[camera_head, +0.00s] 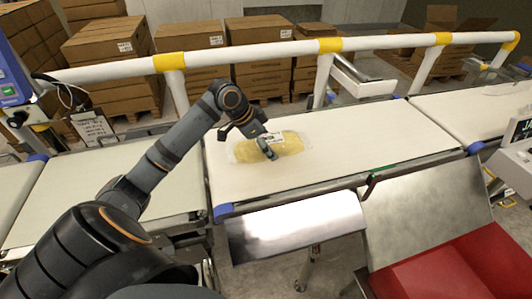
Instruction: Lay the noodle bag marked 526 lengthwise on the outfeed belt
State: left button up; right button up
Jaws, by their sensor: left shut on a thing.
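A clear bag of yellow noodles (288,145) with a small white label is at the left part of the middle white belt (370,132). The number on the label is too small to read. The bag's long side runs roughly along the belt. I cannot tell whether it rests on the belt or is held just above it. My left gripper (264,145) reaches over the bag from the left and is shut on it, hiding part of its middle. My right gripper does not show.
A white guard rail (250,53) with yellow joints runs behind the belts. Another belt section (110,185) lies left and one (475,108) right. A metal chute (425,210) and a red bin (440,275) stand front right. Stacked cartons (105,42) stand behind the rail.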

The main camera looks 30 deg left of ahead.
pick_arm(q)
jog(key=shift+s+a+f, duration=0.2)
jog(key=shift+a+f, duration=0.1)
jog(key=shift+f, duration=0.05)
notch_tip(320, 180, down, 3)
jog(key=shift+f, duration=0.1)
jog(key=o, duration=1.7)
jog(key=shift+c, duration=0.2)
